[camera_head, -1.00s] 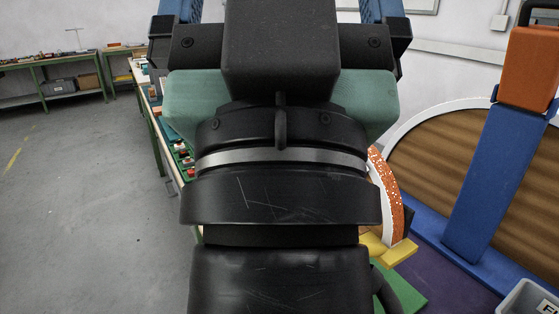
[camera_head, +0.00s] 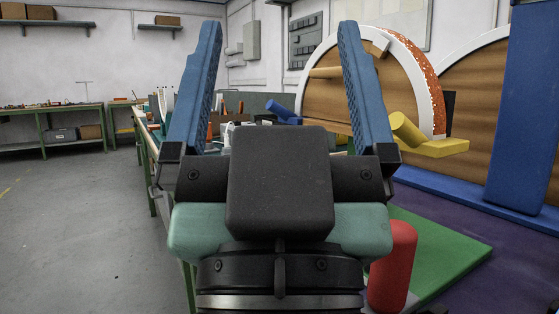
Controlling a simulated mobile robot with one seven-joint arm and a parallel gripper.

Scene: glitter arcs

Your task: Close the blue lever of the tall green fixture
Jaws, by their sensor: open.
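My gripper (camera_head: 279,28) is open and empty. Its two blue fingers stand wide apart and point up and away in the head view. A small tilted blue bar (camera_head: 282,109) shows in the gap between the fingers, beyond the gripper. It may be the blue lever, but I cannot tell what it is fixed to. The tall green fixture cannot be made out clearly. My gripper's dark body hides what lies below the bar. The bar and the fingers look apart.
A long green-framed bench (camera_head: 150,165) with cluttered small parts runs behind my gripper. A wooden half-round arc (camera_head: 330,95) stands behind. At right are a yellow block (camera_head: 440,148), a red cylinder (camera_head: 392,265) and a blue post (camera_head: 520,110). The left floor is clear.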

